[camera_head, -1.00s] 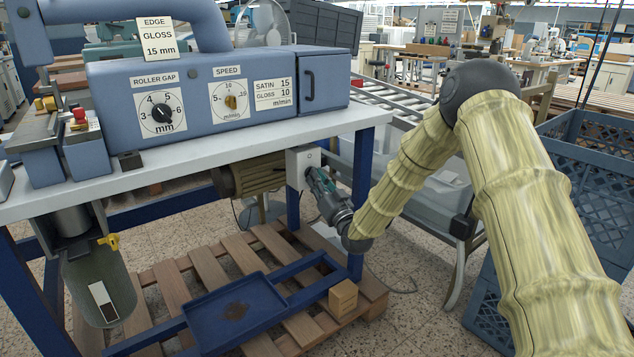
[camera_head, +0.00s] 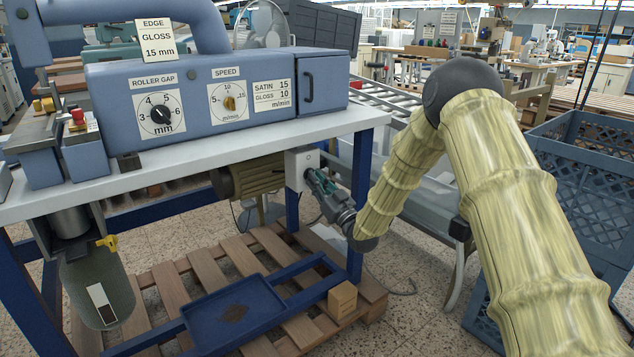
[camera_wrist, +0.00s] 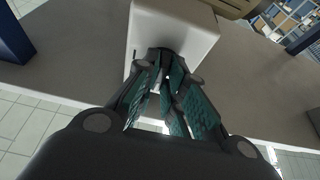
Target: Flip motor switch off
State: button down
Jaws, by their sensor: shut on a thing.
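The motor switch box (camera_head: 294,168) is a small light-grey box under the table, beside the motor (camera_head: 255,178). In the wrist view the box (camera_wrist: 172,28) fills the top centre, with its near face towards me. My gripper (camera_head: 310,174) is at the right face of the box. In the wrist view the dark fingers with teal pads (camera_wrist: 167,62) come together at the box face. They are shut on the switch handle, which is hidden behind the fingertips. I cannot see which way the switch is set.
The blue-legged table (camera_head: 230,133) carries the machine (camera_head: 190,92) above my arm. A blue crate (camera_head: 590,150) stands at right, close to my arm.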

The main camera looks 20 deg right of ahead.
jog(key=c, duration=1.5)
grip_release()
jog(key=shift+s+f, duration=0.1)
jog(key=v, duration=1.1)
jog(key=shift+s+d, duration=0.2)
jog(key=shift+s, duration=0.15)
jog(key=shift+f, duration=0.15)
